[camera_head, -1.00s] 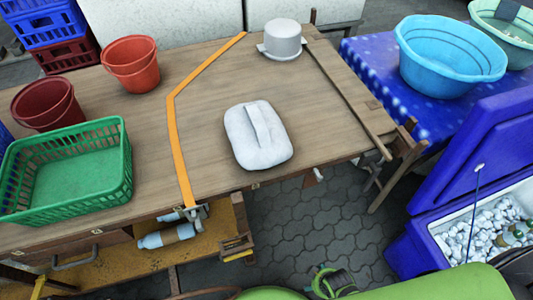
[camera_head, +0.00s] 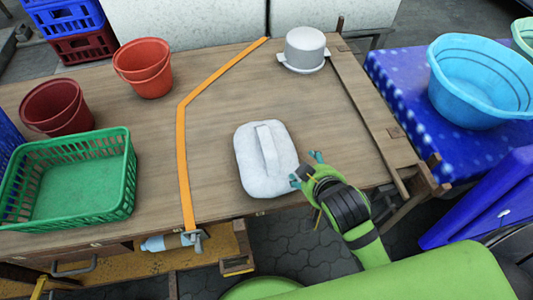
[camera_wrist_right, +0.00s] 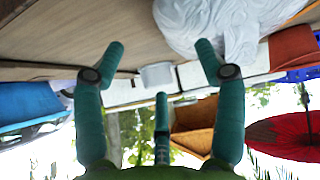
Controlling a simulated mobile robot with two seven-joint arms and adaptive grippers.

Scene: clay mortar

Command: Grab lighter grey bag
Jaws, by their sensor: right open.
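The light grey bag (camera_head: 254,172), pale and rounded with a raised strip on top, lies flat on the wooden table near its front edge. It also shows in the right wrist view (camera_wrist_right: 235,20) at the top, beside the finger on the picture's right. My right gripper (camera_head: 306,169) is open at the bag's right side, its fingers close to the bag's edge. I cannot tell whether they touch it. In the wrist view nothing sits between the spread fingers. My left gripper is not in view.
A grey pot (camera_head: 305,46) stands at the table's back. A green basket (camera_head: 112,205), red buckets (camera_head: 143,75) and an orange strip (camera_head: 182,140) are to the left. A blue basin (camera_head: 480,85) is on the blue-covered table at right. The wood behind the bag is clear.

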